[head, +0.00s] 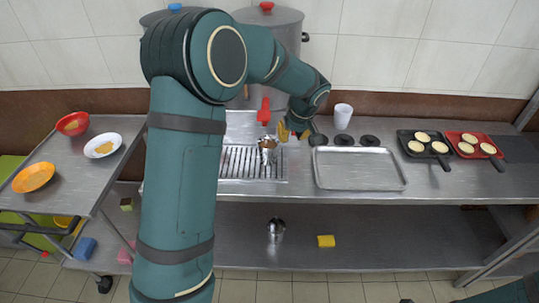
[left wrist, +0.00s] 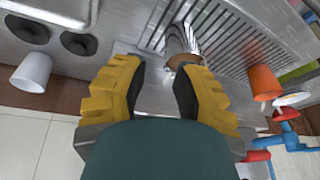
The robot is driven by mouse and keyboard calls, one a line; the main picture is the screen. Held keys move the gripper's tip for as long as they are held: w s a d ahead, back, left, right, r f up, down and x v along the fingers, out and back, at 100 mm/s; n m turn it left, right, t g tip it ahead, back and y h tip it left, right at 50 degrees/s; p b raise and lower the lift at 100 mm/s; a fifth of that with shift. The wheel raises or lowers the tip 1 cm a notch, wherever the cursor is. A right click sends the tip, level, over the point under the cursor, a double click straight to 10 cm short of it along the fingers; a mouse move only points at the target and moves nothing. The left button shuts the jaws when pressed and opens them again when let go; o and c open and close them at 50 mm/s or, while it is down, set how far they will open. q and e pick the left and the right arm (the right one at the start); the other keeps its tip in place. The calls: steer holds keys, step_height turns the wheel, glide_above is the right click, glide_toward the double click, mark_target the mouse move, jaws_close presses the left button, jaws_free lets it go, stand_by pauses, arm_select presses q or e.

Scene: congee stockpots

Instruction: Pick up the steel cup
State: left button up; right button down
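A steel cup (head: 267,146) stands at the slotted drain grate (head: 236,163) on the counter. In the left wrist view the steel cup (left wrist: 178,40) shows just beyond the fingertips, near the gap between them. My left gripper (head: 291,133) is close to the right of the cup in the head view, partly hidden by its own arm. In the left wrist view my left gripper (left wrist: 158,70) has its yellow fingers apart with nothing between them. A second steel cup (head: 276,230) stands on the lower shelf. My right gripper does not show.
A red piece (head: 264,112) rises just behind the cup. A white cup (head: 342,116) and dark discs stand right of the gripper. An empty steel tray (head: 358,169) lies in front of them. Stockpots (head: 290,30) stand behind. A trolley (head: 60,160) with bowls is at left.

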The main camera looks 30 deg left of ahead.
mark_target(268, 152)
arm_select(q)
steer(key=shift+n+y, duration=0.5)
steer(key=a+x, duration=0.1)
steer(key=x, duration=0.3)
steer(key=b+x, duration=0.1)
steer(key=x, duration=0.3)
steer(key=a+r+x, duration=0.1)
steer(key=x, duration=0.3)
steer(key=shift+w+a, duration=0.3)
steer(key=shift+a, duration=0.05)
steer(key=shift+o, duration=0.3)
steer(key=shift+r, duration=0.1)
jaws_close()
